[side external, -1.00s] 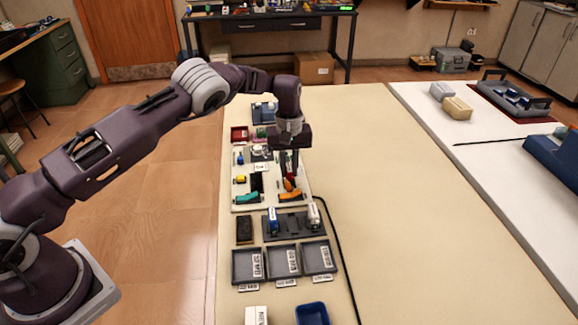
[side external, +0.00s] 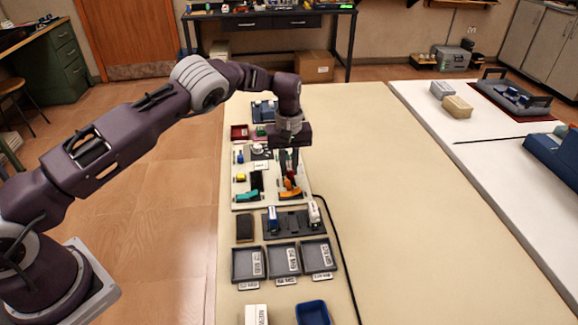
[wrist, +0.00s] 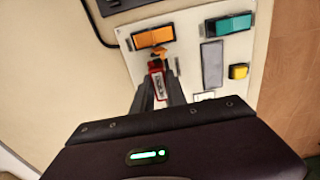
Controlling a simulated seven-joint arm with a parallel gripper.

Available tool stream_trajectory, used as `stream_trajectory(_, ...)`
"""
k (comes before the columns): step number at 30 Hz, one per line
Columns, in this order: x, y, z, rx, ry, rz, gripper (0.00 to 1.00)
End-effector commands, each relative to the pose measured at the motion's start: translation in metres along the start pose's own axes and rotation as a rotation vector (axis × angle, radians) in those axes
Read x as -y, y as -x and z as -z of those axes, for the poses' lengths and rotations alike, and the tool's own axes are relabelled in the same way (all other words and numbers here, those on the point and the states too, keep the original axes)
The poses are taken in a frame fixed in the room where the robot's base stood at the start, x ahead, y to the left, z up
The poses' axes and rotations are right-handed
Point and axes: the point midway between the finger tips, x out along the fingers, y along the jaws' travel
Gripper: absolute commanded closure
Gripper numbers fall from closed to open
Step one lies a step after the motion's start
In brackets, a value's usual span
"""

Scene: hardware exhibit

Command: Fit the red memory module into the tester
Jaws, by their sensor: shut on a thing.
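My gripper (wrist: 158,88) is shut on the red memory module (wrist: 156,77), which carries a white label and shows between the fingers in the wrist view. In the side external view my gripper (side external: 289,168) points down over the right part of a white panel (side external: 240,207). A small orange part (wrist: 160,54) is just beyond the module's end, close to an orange block (wrist: 153,37). I cannot tell whether the module touches the panel. Which fixture is the tester is not clear from the frames.
A teal block (wrist: 229,23) and a yellow block (wrist: 238,71) sit on the panel. A black cable (side external: 338,250) runs along the right; table beyond is clear.

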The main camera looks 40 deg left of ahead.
Motion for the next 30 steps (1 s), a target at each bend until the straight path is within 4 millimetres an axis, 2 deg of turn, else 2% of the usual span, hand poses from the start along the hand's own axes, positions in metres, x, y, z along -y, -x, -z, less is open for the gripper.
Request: stream_trajectory(30,0.000,-0.012,0.000,0.000,0.000,0.000,1.00)
